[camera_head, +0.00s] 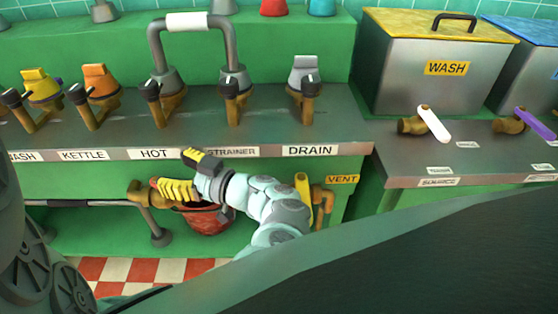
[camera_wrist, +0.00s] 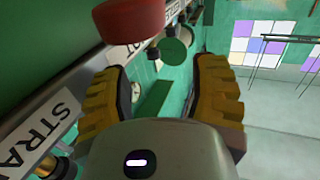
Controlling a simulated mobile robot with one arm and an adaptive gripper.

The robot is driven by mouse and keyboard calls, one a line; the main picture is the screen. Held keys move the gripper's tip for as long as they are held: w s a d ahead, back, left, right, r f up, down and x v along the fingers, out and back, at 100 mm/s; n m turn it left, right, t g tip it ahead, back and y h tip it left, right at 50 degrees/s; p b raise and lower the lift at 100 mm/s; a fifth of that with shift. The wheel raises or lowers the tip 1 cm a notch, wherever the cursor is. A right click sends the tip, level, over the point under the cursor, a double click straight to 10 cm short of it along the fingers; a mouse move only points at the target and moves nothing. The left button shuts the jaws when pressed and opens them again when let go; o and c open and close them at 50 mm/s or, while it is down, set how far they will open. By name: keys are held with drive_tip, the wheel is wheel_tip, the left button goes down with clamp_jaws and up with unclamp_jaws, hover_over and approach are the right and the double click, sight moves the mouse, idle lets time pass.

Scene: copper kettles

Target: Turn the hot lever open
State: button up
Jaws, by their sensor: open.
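The HOT label (camera_head: 154,153) is on the counter's front edge. Above it stands a valve (camera_head: 167,103) with a brass base, a grey top and a black-tipped lever (camera_head: 150,85); I cannot tell whether it is open. My gripper (camera_head: 186,175), with yellow fingers, is below the counter edge, in front of the HOT and STRAINER labels and apart from the valve. In the wrist view my gripper (camera_wrist: 160,78) is open, with nothing between its fingers. The HOT lever cannot be made out there.
Similar valves stand above KETTLE (camera_head: 100,95), STRAINER (camera_head: 235,95) and DRAIN (camera_head: 304,90). A tall grey hoop handle (camera_head: 190,22) rises near HOT and STRAINER. A red vessel (camera_head: 205,222) is below my gripper. A WASH tank (camera_head: 432,75) stands right.

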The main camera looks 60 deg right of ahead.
drive_tip(key=shift+r, duration=2.05)
drive_tip(key=shift+o, duration=0.3)
